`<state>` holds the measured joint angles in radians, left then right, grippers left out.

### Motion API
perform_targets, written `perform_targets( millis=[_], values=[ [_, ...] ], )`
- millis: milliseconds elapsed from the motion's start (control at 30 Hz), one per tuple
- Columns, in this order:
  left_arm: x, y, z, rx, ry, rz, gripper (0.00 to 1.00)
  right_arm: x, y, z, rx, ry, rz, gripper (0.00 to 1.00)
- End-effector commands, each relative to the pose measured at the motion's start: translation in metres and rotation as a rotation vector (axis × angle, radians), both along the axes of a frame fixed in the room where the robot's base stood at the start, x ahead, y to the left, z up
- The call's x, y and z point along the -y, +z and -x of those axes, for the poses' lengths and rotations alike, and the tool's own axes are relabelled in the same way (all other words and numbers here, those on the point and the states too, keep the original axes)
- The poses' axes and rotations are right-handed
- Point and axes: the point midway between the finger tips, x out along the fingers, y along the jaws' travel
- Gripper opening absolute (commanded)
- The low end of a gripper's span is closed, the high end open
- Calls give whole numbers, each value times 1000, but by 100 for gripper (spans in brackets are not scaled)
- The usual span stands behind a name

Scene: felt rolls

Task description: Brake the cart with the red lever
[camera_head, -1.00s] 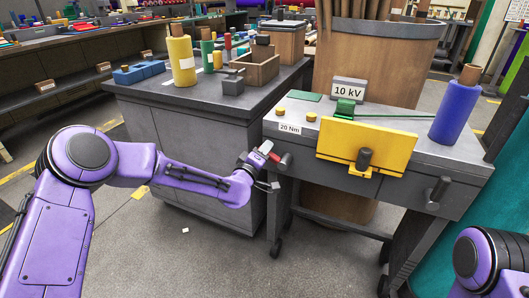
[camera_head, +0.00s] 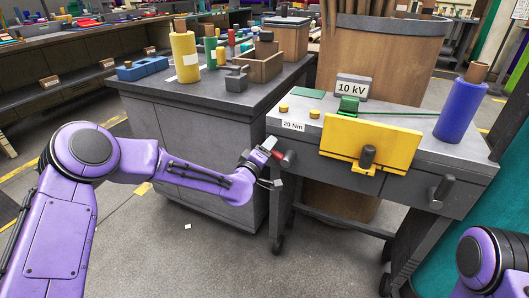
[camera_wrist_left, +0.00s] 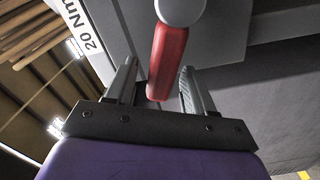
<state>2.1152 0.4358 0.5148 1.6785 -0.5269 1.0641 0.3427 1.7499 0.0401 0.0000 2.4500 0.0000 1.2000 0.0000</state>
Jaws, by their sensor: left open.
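The grey cart (camera_head: 452,171) stands in front of me, with the red lever (camera_head: 287,158) at the left end of its front side. In the left wrist view the red lever (camera_wrist_left: 168,60) hangs from a pale round pivot, its lower end between my left gripper's fingers. My left gripper (camera_head: 272,161) is open around the lever, with a visible gap on the right side. It also shows in the left wrist view (camera_wrist_left: 158,70). Only a joint of my right arm shows at the lower right; its gripper is out of view.
A yellow plate (camera_head: 395,146) with a dark knob, a blue roll (camera_head: 459,108) and a "10 kV" sign (camera_head: 351,88) are on the cart. A dark handle (camera_head: 441,190) sticks out at its front right. A grey workbench (camera_head: 195,150) stands close on the left.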

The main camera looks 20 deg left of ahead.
Motion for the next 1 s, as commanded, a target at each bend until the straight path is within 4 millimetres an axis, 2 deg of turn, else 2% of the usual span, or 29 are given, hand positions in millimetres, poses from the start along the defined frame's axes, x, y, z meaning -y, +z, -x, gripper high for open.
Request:
perform_targets(
  millis=[133, 300, 500, 1000],
  values=[
    [-4, 2, 24, -2, -1, 3, 53, 0, 4, 0, 0, 0, 0, 43],
    [-11, 1, 66, -2, -1, 3, 53, 0, 8, 0, 0, 0, 0, 43],
    [-16, 1, 97, -1, -1, 2, 53, 0, 10, 0, 0, 0, 0, 43],
    [-16, 0, 101, 0, -1, -13, 53, 0, 10, 0, 0, 0, 0, 43]
  ],
)
